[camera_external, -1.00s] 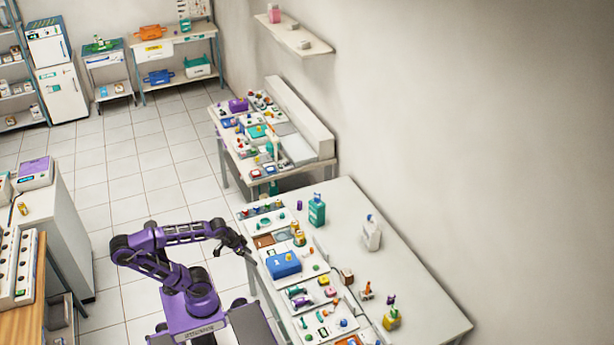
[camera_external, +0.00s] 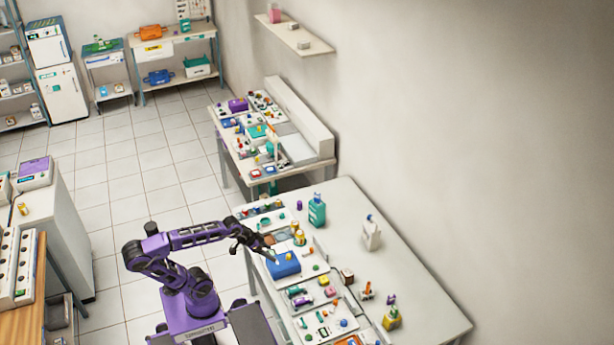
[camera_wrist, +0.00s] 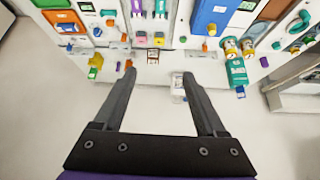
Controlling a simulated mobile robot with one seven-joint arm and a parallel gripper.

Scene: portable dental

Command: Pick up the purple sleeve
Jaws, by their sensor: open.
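A small purple cylinder (camera_external: 299,205) stands on the near white table beside the teal bottle (camera_external: 317,212). It also shows in the wrist view (camera_wrist: 264,62), at the right. It looks like the sleeve, but other purple pieces are in view: one in a tray (camera_external: 303,301), and one above a yellow box (camera_external: 391,299). I cannot tell for certain which is the sleeve. My gripper (camera_external: 272,257) is over the table's left side, near the blue box (camera_external: 283,265). In the wrist view my gripper (camera_wrist: 159,74) is open, its fingers apart, with nothing held.
A white bottle (camera_external: 371,234) stands toward the wall. Yellow-capped jars (camera_external: 298,237) stand close to my gripper, beyond the blue box. Trays of small tools line the table's left side. The table's right side (camera_external: 428,302) is bare.

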